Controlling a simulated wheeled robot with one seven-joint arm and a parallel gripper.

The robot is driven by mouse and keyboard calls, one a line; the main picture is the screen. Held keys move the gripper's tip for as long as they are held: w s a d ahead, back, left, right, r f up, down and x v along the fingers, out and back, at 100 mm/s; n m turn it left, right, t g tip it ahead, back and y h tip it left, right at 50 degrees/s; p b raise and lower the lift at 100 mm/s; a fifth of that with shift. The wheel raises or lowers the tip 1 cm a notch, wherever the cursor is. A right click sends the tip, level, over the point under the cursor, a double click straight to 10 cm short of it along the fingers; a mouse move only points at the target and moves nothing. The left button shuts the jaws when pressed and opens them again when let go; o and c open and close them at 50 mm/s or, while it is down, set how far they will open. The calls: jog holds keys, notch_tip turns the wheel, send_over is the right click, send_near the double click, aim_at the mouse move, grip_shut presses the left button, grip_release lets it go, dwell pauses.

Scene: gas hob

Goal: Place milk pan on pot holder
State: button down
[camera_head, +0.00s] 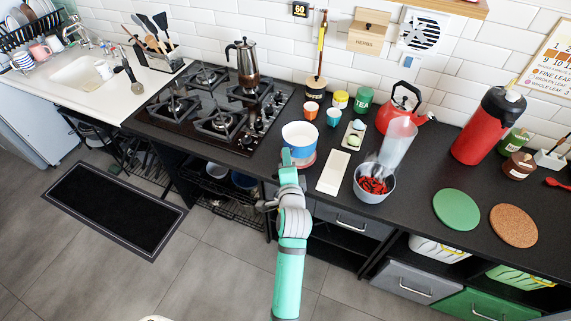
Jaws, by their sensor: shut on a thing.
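The milk pan (300,138), blue outside and white inside, is upright at the counter's front edge, right of the hob. My gripper (288,158) reaches from the front and is shut at the pan's near side, where the handle is hidden by the gripper. A round reddish pad (309,164), which looks like a pot holder, shows partly from under the pan. I cannot tell whether the pan touches it or hangs just above. A green round mat (456,209) and a cork round mat (513,225) lie bare on the counter at the right.
A white board (333,172) and a grey bowl of red pieces (374,184) stand right of the pan. Cups (311,110) and tins stand behind it. The gas hob (215,105) with a moka pot (244,65) is at left. A red kettle (402,108) stands further back.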

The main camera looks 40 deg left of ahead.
jog(key=shift+w+a+f, duration=0.2)
jog(key=shift+w+f, duration=0.05)
jog(key=shift+f, duration=1.7)
jog(key=c, duration=1.7)
grip_release()
jog(key=shift+f, duration=0.1)
